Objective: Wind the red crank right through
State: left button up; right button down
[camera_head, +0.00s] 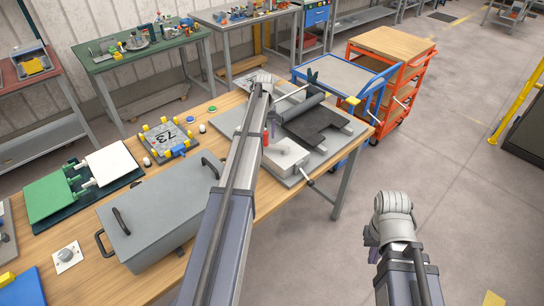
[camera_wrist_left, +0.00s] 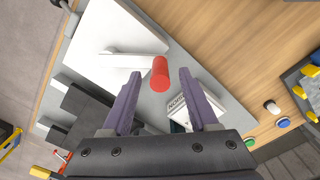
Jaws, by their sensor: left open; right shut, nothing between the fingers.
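The red crank handle (camera_head: 265,137) is partly hidden behind my left arm in the head view. In the left wrist view the handle (camera_wrist_left: 160,74) stands at the end of a pale crank arm (camera_wrist_left: 125,60), over a white box (camera_wrist_left: 110,35). My left gripper (camera_wrist_left: 160,76) is open, with a finger on either side of the red handle and visible gaps. Whether the fingers reach down to its height is unclear. The bender's dark panel (camera_head: 320,127) and roller (camera_head: 303,107) lie beside the white box (camera_head: 286,155). My right gripper (camera_head: 372,240) is shut and empty, away from the bench.
A grey lidded case (camera_head: 160,212) stands on the wooden bench left of my arm. A board marked 73 (camera_head: 169,139) and a green-and-white panel fixture (camera_head: 85,180) lie farther left. Blue (camera_head: 345,80) and orange (camera_head: 385,65) carts stand behind.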

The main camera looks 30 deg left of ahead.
pick_arm(q)
jog(key=shift+f+b, duration=1.35)
jog(key=shift+f, duration=0.15)
jog(key=c, duration=0.9)
jog(key=w, duration=0.3)
jog(key=shift+w+a, duration=0.15)
jog(key=shift+w, duration=0.1)
